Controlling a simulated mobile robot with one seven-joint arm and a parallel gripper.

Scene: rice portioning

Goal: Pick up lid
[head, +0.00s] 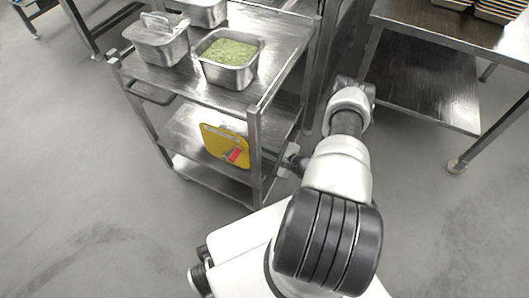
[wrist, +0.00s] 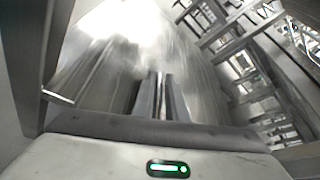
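A lid (head: 157,22) with a raised handle sits on top of the left steel container (head: 160,48), on the top shelf of a steel cart. My gripper (head: 290,160) is low beside the cart's near right leg, well below and to the right of the lid. In the wrist view the two dark fingers (wrist: 161,96) lie close together with only a thin gap and nothing visible held. The lid does not show in the wrist view, which holds blurred steel surfaces.
An open steel container (head: 229,52) of green food stands right of the lidded one. Another container (head: 205,12) is behind. A yellow board (head: 222,142) and a red-handled tool (head: 235,155) are on the cart's middle shelf. A steel table (head: 450,32) stands right. Floor at left is clear.

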